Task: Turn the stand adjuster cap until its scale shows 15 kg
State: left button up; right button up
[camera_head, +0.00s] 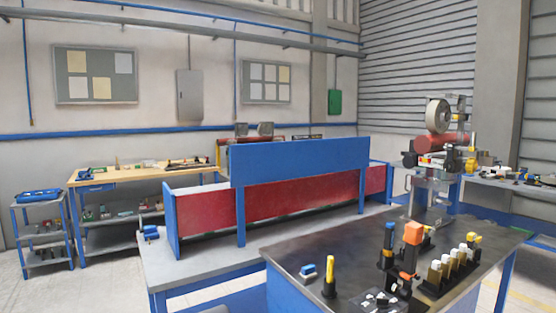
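No cap can be picked out for certain, and no scale reading is legible at this distance. On the dark-topped bench (300,238) stand an upright black tool with a blue band (387,247) and a black tool with an orange block on top (412,234). A stand (432,190) behind the bench carries a red cylinder (438,145) and a pale wheel (438,115). I cannot tell which of these carries the adjuster cap. Neither of my grippers shows in the head view.
A yellow-handled tool (329,276), a small blue item (309,271) and a row of pale-topped pieces (454,263) stand on the bench. A blue and red barrier (300,168) runs behind it. A wooden workbench (135,172) stands at the left. The bench's left part is mostly bare.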

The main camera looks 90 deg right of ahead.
aim_at(471, 165)
jog(key=z, duration=0.2)
jog(key=i, duration=0.3)
jog(key=z, duration=2.65)
jog(key=i, duration=0.2)
jog(key=z, duration=0.95)
jog(key=k, duration=0.5)
jog(key=z, duration=0.5)
jog(key=i, duration=1.55)
jog(key=u, duration=0.5)
